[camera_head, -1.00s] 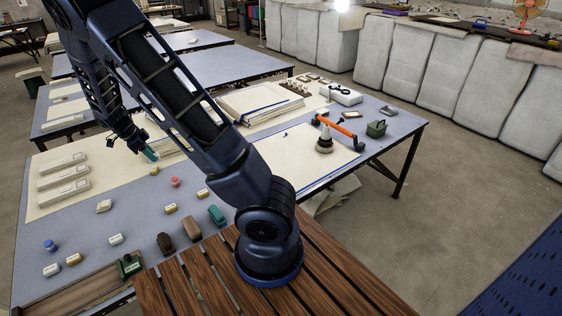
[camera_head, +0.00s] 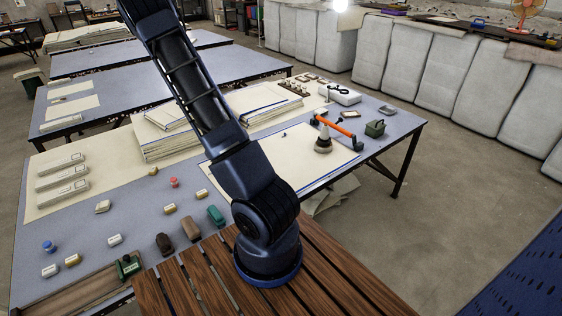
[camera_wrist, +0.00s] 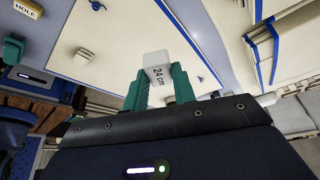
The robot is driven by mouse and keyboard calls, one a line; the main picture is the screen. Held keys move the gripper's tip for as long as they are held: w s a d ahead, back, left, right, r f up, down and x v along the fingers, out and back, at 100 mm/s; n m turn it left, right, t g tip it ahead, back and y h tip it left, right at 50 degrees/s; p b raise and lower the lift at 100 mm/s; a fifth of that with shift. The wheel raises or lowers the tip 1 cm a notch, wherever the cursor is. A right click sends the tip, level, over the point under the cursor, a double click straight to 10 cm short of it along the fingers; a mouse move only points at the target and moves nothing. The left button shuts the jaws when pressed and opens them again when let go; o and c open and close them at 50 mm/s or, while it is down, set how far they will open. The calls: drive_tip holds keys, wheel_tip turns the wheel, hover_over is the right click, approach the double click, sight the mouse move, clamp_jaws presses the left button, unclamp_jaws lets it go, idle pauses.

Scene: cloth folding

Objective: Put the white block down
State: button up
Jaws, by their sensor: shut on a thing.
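The white block (camera_wrist: 157,62) is in the wrist view, with "24 cm" written on its face. It sits between the two green fingers of my gripper (camera_wrist: 156,84), which are shut on its sides. The block is held at the fingertips, and in this view the tabletop with cream sheets lies behind it. I cannot tell how high it is above the table. In the head view my arm rises out of the top of the picture, so my gripper and the held block are out of sight there.
The blue-grey table (camera_head: 140,205) carries several small labelled blocks and long white boxes (camera_head: 62,178) at the left. Paper stacks (camera_head: 165,140) lie behind my arm.

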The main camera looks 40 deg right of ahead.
drive_tip(key=d+m, duration=0.2)
drive_tip(key=d, duration=1.4)
drive_tip(key=m+g, duration=0.1)
hover_over(279, 140)
drive_tip(key=w, duration=0.1)
drive_tip(key=shift+y, duration=0.4)
drive_tip(key=f, duration=2)
drive_tip(key=shift+w+a+f, duration=0.1)
drive_tip(key=shift+w+a, duration=0.05)
drive_tip(key=shift+a, duration=0.2)
drive_tip(key=shift+f, duration=0.1)
drive_tip(key=o, duration=0.9)
drive_tip(key=shift+o, duration=0.2)
